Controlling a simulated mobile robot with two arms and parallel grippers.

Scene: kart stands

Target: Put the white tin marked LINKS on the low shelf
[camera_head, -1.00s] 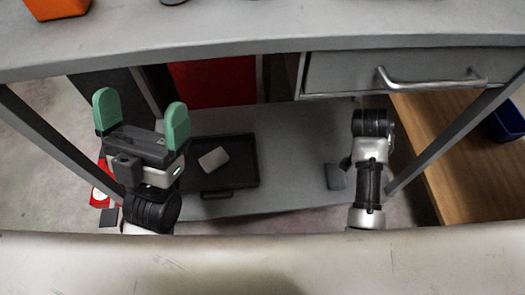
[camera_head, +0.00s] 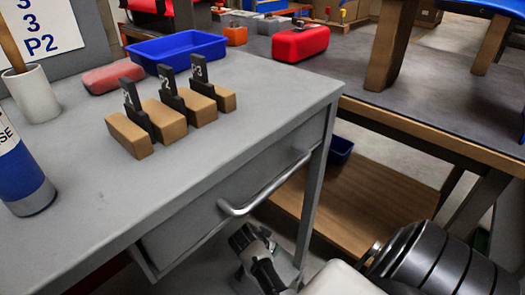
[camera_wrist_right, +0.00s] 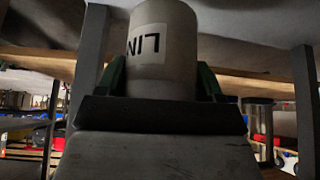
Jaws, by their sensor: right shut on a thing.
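My right gripper (camera_wrist_right: 161,80) is shut on the tin, with a green finger on each side. A small part of the grey low shelf (camera_head: 286,268) seems to show beside that arm. My left gripper is not in the head view.
The grey bench (camera_head: 90,215) carries several wooden blocks (camera_head: 165,120), a blue tray (camera_head: 180,48) and a blue-and-white can (camera_head: 22,175). Its drawer handle (camera_head: 265,185) sticks out above my arm. A wooden lower shelf (camera_head: 365,205) with a blue bin (camera_head: 340,149) lies to the right.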

